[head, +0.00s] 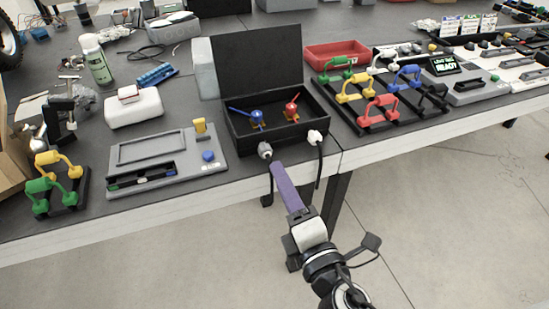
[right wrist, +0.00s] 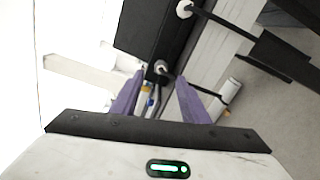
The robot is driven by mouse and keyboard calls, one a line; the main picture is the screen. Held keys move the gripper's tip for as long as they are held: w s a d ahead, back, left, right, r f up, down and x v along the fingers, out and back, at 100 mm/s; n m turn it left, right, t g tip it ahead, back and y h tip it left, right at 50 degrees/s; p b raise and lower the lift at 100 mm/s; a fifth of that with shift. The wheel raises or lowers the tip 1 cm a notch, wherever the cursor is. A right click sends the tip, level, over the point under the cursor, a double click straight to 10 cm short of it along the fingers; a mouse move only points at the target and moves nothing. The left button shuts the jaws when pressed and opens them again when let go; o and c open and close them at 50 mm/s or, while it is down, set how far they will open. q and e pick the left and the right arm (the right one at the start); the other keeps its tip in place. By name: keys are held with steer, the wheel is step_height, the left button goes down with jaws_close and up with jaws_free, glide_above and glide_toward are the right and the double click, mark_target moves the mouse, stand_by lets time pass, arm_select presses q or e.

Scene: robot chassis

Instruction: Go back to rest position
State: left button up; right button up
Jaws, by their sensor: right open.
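My right gripper (head: 278,170) reaches up from the bottom right in the head view, its purple fingers at the front edge of the table, just below an open black box (head: 238,126). In the right wrist view the gripper (right wrist: 160,88) has its two purple fingers spread apart with nothing clamped between them. A grey cable plug (head: 265,149) on the box's front face is close beyond the fingertips; it also shows between them in the wrist view (right wrist: 161,68). A white plug (head: 315,136) is to its right. My left gripper is not in view.
The table (head: 240,185) holds a grey tray device (head: 213,165), yellow and green handles (head: 40,186) at left, a rack of coloured handles (head: 362,115) and a red bin (head: 337,55) at right. Cables hang from the plugs. The floor (head: 440,200) in front is clear.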

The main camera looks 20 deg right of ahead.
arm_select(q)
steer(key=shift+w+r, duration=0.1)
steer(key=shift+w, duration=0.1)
arm_select(e)
steer(key=s+d+f+m+g+h, duration=0.2)
steer(key=d+f+m+g+h, duration=0.15)
steer(key=d+m, duration=0.25)
steer(key=s+d+f+m+g+h, duration=0.2)
steer(key=d+f+m, duration=0.2)
steer(key=d+m, duration=0.1)
steer(key=s+d+f+m+g+y, duration=0.2)
steer(key=s+f+m+g, duration=0.35)
steer(key=s, duration=0.25)
steer(key=s+a+f+m+g+y, duration=0.2)
steer(key=s+a+m+g, duration=0.1)
steer(key=s, duration=0.5)
arm_select(q)
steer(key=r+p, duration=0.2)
steer(key=p, duration=0.1)
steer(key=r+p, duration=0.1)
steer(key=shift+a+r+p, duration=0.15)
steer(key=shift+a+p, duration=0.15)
steer(key=shift+p, duration=0.05)
arm_select(e)
steer(key=w+a+f+t+y, duration=0.2)
steer(key=w+a+f+t, duration=0.2)
steer(key=a+f, duration=0.2)
steer(key=shift+w+a+f+t, duration=0.15)
steer(key=shift+w+a+t, duration=0.15)
